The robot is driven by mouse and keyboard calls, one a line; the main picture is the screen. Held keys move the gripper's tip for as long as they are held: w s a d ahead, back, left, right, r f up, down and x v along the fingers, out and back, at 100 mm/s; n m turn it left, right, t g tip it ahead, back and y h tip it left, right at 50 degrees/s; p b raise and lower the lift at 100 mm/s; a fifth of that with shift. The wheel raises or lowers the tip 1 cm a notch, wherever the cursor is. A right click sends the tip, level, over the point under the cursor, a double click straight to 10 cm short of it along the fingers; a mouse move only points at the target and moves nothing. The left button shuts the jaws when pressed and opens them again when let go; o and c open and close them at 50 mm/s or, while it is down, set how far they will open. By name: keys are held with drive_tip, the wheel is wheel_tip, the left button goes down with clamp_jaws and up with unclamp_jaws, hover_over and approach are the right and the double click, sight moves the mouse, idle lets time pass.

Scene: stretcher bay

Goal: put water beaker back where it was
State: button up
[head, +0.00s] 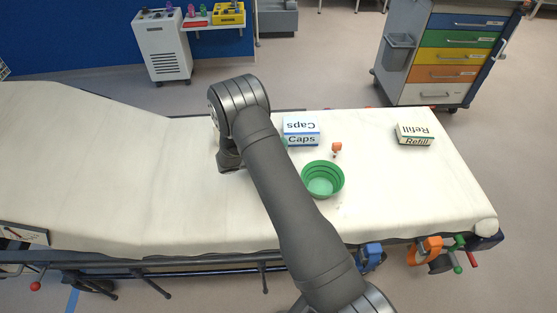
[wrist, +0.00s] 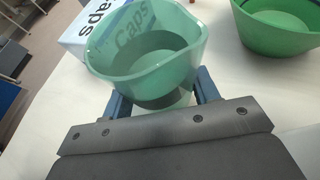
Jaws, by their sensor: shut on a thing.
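The water beaker (wrist: 140,70), a translucent green cup with a rounded-square rim, is upright between the two blue fingers of my gripper (wrist: 162,96) in the wrist view. The gripper is shut on it. The Caps box shows through its wall, and its contents cannot be made out. In the head view my arm hides the gripper and nearly all of the beaker, to the left of the Caps box (head: 301,132). Whether the beaker's base touches the sheet cannot be told.
A green bowl (head: 322,192) stands right of the beaker, also in the wrist view (wrist: 275,38). A small orange item (head: 337,147) lies behind it. A Refill box (head: 414,134) is at the right. The white stretcher sheet (head: 420,190) is clear at the front right.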

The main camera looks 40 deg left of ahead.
drive_tip(key=shift+f, duration=1.3)
drive_tip(key=o, duration=1.1)
drive_tip(key=shift+f, duration=0.15)
drive_tip(key=shift+c, duration=0.2)
drive_tip(key=shift+s+r, duration=0.2)
drive_tip(key=shift+r, duration=0.05)
drive_tip(key=v, duration=1.1)
drive_tip(key=shift+s+a+r, duration=0.1)
drive_tip(key=shift+s+a, duration=0.05)
drive_tip(key=shift+s, duration=0.15)
